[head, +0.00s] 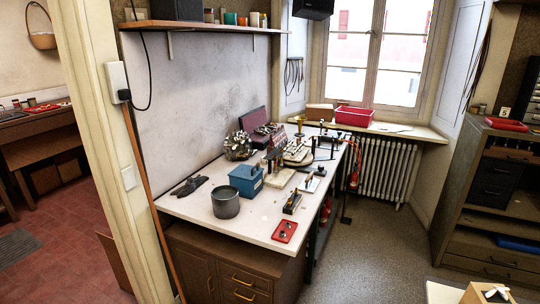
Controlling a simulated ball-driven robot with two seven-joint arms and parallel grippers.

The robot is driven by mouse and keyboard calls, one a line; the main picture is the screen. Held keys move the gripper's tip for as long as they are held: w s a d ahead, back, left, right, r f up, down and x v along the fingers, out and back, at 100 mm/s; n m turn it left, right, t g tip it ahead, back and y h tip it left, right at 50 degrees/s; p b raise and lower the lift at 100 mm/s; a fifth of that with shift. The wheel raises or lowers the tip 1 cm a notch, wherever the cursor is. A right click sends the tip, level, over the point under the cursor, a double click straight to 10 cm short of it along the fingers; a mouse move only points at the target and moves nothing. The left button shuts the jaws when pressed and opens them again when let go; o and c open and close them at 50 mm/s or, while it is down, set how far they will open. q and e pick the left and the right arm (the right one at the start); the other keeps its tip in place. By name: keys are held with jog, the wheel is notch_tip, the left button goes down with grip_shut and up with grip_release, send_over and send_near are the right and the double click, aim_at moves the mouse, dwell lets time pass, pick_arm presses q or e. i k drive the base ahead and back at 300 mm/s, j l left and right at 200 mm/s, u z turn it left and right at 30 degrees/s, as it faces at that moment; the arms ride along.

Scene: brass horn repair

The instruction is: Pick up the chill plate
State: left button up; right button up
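I cannot tell for sure which thing is the chill plate. A pale flat slab (279,178) lies on the white workbench (185,207), behind and right of the blue box (246,180). A small red tray (285,232) with small parts on it lies near the bench's front corner. Neither of my grippers shows in the head view.
A grey metal pot (226,203) and dark gloves (188,186) are on the bench. Tools crowd its far end. A red bin (354,116) stands by the window. A wooden cabinet (490,195) is at right. The grey floor (375,245) between is open.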

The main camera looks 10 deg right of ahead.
aim_at(309, 184)
jog(key=i+l+z, duration=0.1)
jog(key=i+z, duration=0.3)
jog(key=i, duration=0.15)
jog(key=i+z, duration=0.35)
jog(key=i, duration=0.15)
jog(key=i+l+u, duration=0.25)
jog(key=i+u, duration=0.2)
jog(key=i+l+u, duration=0.45)
jog(key=k+j, duration=0.1)
